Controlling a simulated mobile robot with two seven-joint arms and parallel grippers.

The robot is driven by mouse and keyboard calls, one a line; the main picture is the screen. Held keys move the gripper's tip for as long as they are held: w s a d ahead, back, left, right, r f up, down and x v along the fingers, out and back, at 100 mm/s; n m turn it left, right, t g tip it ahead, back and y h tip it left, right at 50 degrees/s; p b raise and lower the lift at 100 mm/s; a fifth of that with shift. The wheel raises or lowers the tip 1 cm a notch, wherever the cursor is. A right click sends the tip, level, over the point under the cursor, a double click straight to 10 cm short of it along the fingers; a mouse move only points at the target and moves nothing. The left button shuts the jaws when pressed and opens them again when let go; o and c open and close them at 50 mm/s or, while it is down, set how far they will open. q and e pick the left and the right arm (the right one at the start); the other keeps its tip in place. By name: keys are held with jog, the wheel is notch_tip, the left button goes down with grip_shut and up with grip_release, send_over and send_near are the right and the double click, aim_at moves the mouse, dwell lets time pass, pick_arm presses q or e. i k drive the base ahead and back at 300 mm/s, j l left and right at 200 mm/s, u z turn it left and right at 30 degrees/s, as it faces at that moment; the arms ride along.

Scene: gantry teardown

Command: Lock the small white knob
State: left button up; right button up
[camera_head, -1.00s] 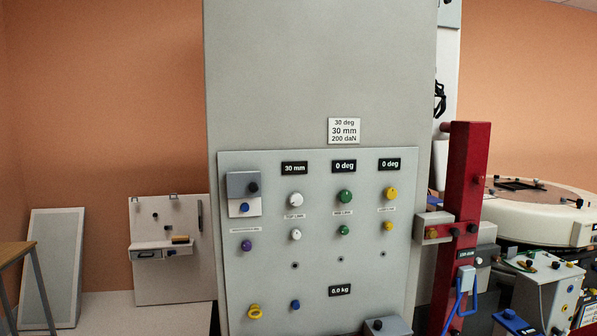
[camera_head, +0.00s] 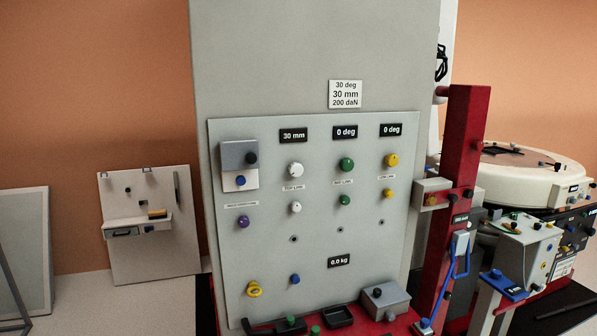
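The small white knob (camera_head: 295,207) is on the grey control panel (camera_head: 320,285), below a larger white knob (camera_head: 295,170). Nothing covers the small white knob. Whether it is turned to a locked position is too small to tell. Neither of my grippers is in view.
Green knobs (camera_head: 346,164) and yellow knobs (camera_head: 391,160) stand to the right. A purple knob (camera_head: 243,222) is to the left. A red column (camera_head: 456,180) rises right of the panel. A grey box (camera_head: 386,298) and small parts lie at its foot.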

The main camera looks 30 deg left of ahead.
aim_at(296, 206)
jog(key=j, duration=0.8)
jog(key=j+z, duration=0.1)
jog(key=j, duration=0.7)
jog(key=j+z, duration=0.1)
jog(key=j, duration=0.7)
jog(key=k+j, duration=0.15)
jog(key=j, duration=0.65)
jog(key=j+z, duration=0.1)
jog(key=j, duration=0.7)
jog(key=k+j, duration=0.15)
jog(key=j, duration=0.65)
jog(key=i+l+z, duration=0.1)
jog(key=l+z, duration=0.15)
jog(key=i+l+z, duration=0.25)
jog(key=l, duration=0.2)
jog(key=k+l, duration=0.05)
